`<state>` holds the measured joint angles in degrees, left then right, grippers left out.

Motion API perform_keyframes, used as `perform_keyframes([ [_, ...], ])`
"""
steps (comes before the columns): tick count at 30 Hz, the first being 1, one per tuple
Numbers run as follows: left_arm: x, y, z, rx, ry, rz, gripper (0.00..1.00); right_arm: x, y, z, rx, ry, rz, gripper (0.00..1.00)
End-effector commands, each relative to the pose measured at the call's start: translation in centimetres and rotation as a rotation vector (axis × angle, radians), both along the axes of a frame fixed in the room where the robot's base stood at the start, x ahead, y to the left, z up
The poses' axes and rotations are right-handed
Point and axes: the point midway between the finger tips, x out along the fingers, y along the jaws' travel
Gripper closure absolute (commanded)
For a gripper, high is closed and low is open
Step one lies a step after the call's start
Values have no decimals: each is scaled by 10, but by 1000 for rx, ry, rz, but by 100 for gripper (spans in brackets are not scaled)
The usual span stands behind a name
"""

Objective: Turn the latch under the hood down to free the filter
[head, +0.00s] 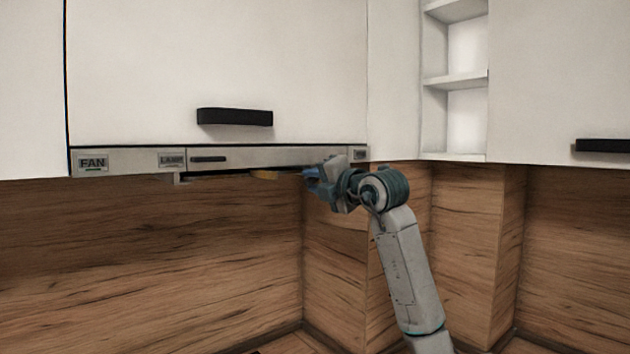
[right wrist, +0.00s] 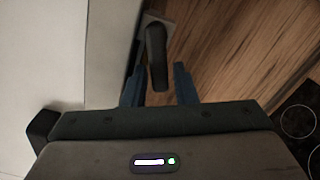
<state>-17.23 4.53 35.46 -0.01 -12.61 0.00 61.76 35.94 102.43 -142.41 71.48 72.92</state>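The hood (head: 130,160) is a slim metal strip under the white wall cabinet, with FAN and LAMP labels. My right gripper (head: 310,178) is raised to the underside of the hood near its right end. In the right wrist view a dark, elongated latch (right wrist: 156,52) reaches down between the two blue fingers of my right gripper (right wrist: 159,82). The fingers are open, with a gap visible on each side of the latch; I see no clear contact. The filter cannot be made out. My left gripper is not in view.
A black cabinet handle (head: 235,117) sits above the hood. A small orange-brown piece (head: 264,174) shows under the hood, left of my gripper. Open shelves (head: 455,80) are at the right. The wooden splashback (head: 200,250) stands behind. A dark cooktop (right wrist: 300,125) lies below.

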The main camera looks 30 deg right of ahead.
Motion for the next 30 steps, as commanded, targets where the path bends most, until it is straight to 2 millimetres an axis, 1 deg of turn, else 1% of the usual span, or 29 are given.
perform_keyframes([
  [1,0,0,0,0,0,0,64,0,0,0,0,0,0,82],
  [3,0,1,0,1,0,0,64,0,0,0,0,0,0,96],
  [4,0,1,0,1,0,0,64,0,0,0,0,0,0,100],
  [11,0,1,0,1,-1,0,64,0,0,0,-8,-1,0,100],
  [17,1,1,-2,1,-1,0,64,0,-1,-3,-68,-4,0,100],
  [23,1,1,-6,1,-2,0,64,0,-4,-8,-199,-14,1,100],
  [30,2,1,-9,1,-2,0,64,1,-9,-14,-421,-32,1,100],
])
